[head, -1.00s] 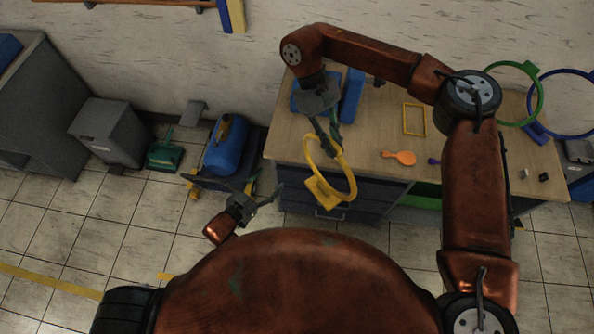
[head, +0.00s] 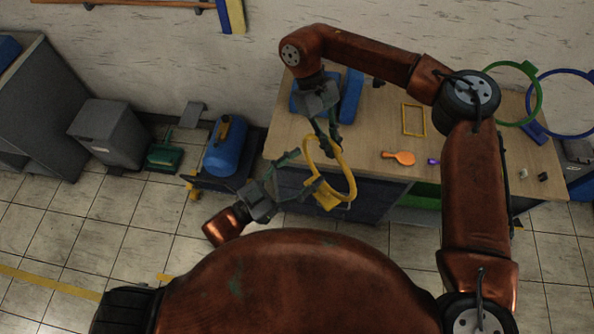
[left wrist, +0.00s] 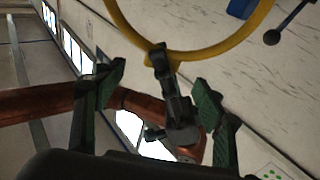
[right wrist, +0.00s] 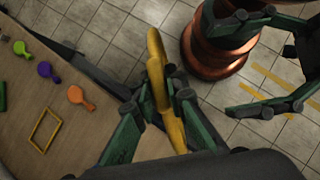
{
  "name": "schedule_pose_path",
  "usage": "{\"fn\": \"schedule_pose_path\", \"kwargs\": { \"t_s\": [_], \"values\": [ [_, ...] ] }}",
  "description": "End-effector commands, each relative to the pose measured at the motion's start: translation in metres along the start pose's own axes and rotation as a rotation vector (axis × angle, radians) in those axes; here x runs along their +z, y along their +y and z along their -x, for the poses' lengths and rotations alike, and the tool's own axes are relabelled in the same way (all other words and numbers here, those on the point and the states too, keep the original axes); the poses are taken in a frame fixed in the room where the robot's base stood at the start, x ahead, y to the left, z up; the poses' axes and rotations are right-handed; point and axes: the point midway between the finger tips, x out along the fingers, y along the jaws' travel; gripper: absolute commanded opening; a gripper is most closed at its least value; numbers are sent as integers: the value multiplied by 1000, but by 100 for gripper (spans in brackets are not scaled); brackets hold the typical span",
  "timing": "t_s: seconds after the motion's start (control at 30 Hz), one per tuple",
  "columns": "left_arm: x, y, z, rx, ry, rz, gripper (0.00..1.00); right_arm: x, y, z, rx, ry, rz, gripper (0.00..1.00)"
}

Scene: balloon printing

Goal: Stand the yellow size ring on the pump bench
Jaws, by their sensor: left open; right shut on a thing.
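The yellow size ring (head: 350,184) hangs in the air in front of the pump bench (head: 375,150). My right gripper (head: 328,140) is shut on its rim, as the right wrist view also shows, with the ring (right wrist: 157,72) seen nearly edge-on. My left gripper (head: 306,172) is open, just left of the ring, its fingers pointing towards it. In the left wrist view the ring (left wrist: 205,50) and a right-gripper finger show beyond and between the open left fingers. I cannot tell whether the left fingers touch the ring.
A yellow rectangular outline (head: 413,120) lies on the bench, with clear top around it. An orange balloon (head: 400,157) and a purple one (head: 433,162) lie nearby. A green ring (head: 541,95) and a blue ring (head: 560,74) stand at the right.

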Motion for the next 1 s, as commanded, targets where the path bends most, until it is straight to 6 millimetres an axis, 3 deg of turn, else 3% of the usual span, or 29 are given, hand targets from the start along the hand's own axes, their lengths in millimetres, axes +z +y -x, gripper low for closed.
{"fn": "schedule_pose_path", "kwargs": {
  "t_s": [0.3, 0.5, 0.7, 1.0],
  "values": [
    [-1, 0, -61, 0, 4, -1, 64, 0, 0, 0, 0, 0, 0, 0],
    [-1, 0, -87, 0, 2, 0, 64, 0, 0, 0, 0, 0, 0, 0],
    [0, 0, -98, -1, 0, 0, 64, 0, 0, 0, 0, 0, 0, 0],
    [0, 0, -98, -1, -1, 0, 62, 0, 0, 0, 0, 0, 0, 0]
  ]
}}
